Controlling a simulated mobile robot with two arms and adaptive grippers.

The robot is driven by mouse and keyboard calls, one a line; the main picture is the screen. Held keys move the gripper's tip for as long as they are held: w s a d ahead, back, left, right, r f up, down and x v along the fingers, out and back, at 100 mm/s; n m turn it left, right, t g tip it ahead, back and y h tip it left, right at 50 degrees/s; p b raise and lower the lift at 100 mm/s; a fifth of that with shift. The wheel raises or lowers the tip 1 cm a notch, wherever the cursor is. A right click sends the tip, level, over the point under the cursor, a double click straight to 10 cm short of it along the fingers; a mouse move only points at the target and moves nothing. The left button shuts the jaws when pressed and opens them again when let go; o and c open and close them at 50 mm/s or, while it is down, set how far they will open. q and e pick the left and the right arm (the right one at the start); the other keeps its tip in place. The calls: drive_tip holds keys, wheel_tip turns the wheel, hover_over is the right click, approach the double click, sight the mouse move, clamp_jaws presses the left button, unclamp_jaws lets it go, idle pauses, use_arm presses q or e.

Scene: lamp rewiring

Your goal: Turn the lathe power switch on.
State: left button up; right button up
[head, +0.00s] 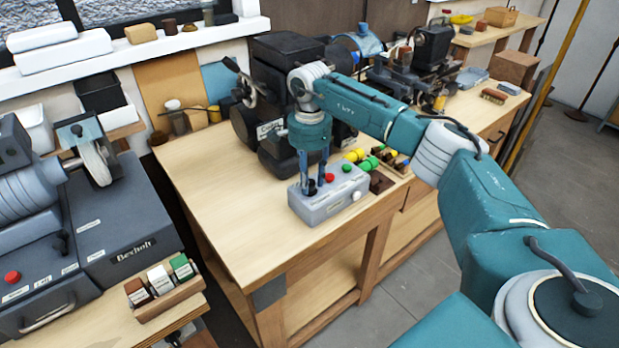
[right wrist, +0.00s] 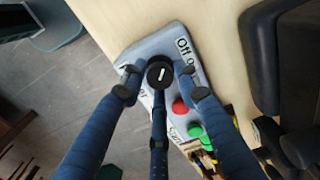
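The grey switch box (head: 330,196) sits on the wooden bench near its front edge. It carries a black rotary knob (right wrist: 160,72) with a white pointer mark, a red button (right wrist: 180,107) and a green button (right wrist: 194,130). A label reading "Off" (right wrist: 183,46) shows beside the knob; other lettering is partly covered. My right gripper (head: 313,187) points down over the box's left end. In the right wrist view its fingers (right wrist: 160,88) stand around the knob, with visible gaps at both sides; contact of the middle finger is unclear. My left gripper is out of view.
A dark machine (head: 285,55) stands behind the box. Green and yellow cylinders (head: 360,157) lie close to its right. Bare bench top (head: 215,190) extends to the left. A Becholt machine (head: 130,225) stands on a separate bench at left.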

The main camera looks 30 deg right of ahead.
clamp_jaws()
drive_tip(key=shift+m, duration=2)
drive_tip(key=m, duration=0.3)
drive_tip(key=shift+m, duration=0.3)
drive_tip(key=m, duration=0.5)
drive_tip(key=shift+r+m, duration=0.1)
drive_tip(key=shift+m, duration=0.2)
drive_tip(key=m, duration=0.4)
drive_tip(key=shift+w+m+p, duration=0.1)
drive_tip(key=shift+m+p, duration=0.2)
drive_tip(key=shift+p, duration=0.1)
drive_tip(key=o, duration=0.6)
unclamp_jaws()
drive_tip(key=shift+c, duration=0.2)
